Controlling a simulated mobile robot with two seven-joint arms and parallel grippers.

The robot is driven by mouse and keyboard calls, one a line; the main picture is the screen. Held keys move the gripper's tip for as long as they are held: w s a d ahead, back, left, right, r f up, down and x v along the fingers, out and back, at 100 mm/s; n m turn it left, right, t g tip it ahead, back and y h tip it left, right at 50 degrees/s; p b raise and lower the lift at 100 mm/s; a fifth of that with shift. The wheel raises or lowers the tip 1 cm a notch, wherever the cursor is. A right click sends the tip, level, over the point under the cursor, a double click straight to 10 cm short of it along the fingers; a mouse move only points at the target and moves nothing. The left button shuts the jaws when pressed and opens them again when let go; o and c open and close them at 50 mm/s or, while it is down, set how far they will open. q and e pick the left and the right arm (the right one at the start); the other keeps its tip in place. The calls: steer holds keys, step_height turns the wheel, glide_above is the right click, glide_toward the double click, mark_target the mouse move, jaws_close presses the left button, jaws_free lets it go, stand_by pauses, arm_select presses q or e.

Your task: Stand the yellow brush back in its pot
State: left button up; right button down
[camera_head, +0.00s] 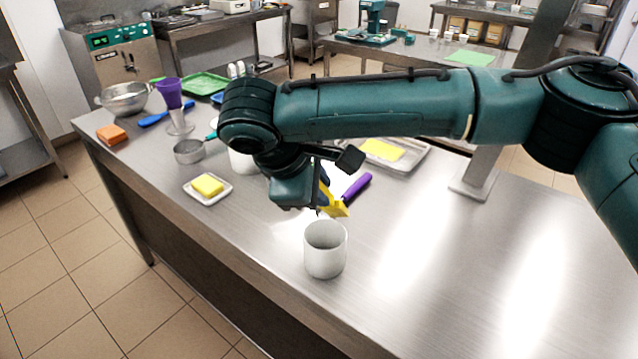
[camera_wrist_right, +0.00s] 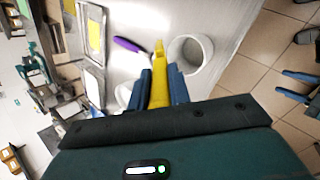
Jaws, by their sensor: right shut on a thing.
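The yellow brush (camera_head: 337,207) is held in my right gripper (camera_head: 322,197), tilted, with its yellow end sticking out beyond the fingers. In the right wrist view the brush (camera_wrist_right: 158,75) lies between the two blue fingers (camera_wrist_right: 161,88). A white pot (camera_head: 325,250) stands upright near the table's front edge, just below and in front of the brush in the head view. In the right wrist view the pot (camera_wrist_right: 190,52) is beside the brush, open and seemingly empty. Two blue fingers, seemingly my left gripper's (camera_wrist_right: 297,86), show apart at the right edge there.
A purple-handled tool (camera_head: 357,187) lies behind the brush. A metal tray (camera_head: 412,160) with a yellow sheet is further back. A small dish (camera_head: 218,198) holds a yellow block at left. A second white vessel (camera_head: 240,161) is partly hidden by my arm. The table's right side is clear.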

steer(key=shift+f, duration=0.3)
steer(key=c, duration=1.3)
jaws_free()
